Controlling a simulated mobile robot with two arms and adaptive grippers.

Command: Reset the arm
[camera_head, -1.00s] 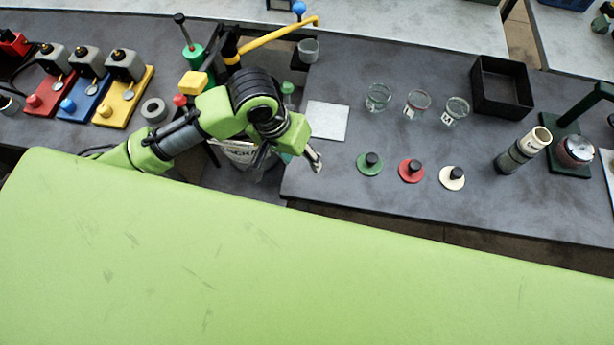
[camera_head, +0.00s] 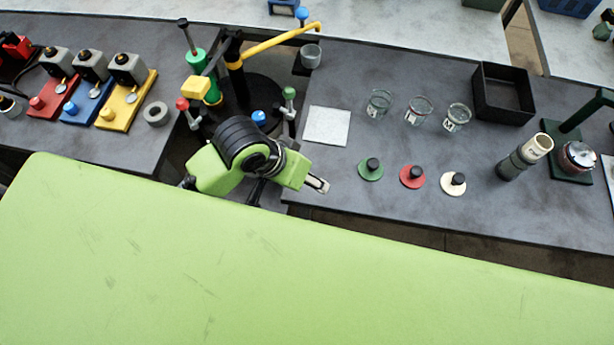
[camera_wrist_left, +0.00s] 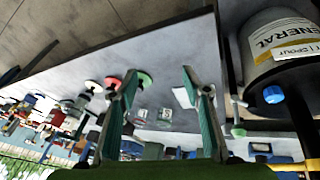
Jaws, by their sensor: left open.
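My left arm shows in the head view, folded near the gap between the two dark tables. Its left gripper (camera_head: 318,184) is at the left front corner of the right table, with one fingertip visible and the rest hidden by the wrist. In the left wrist view the left gripper (camera_wrist_left: 158,100) has its two fingers wide apart with nothing between them. My right gripper is in neither view.
A pump stand with a yellow spout (camera_head: 283,38) rises behind the arm. The right table holds a pale square plate (camera_head: 327,126), jars (camera_head: 418,110), green (camera_head: 370,170), red and white lids, a black bin (camera_head: 503,93) and a cylinder (camera_head: 525,155). A drum (camera_wrist_left: 283,45) shows in the wrist view.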

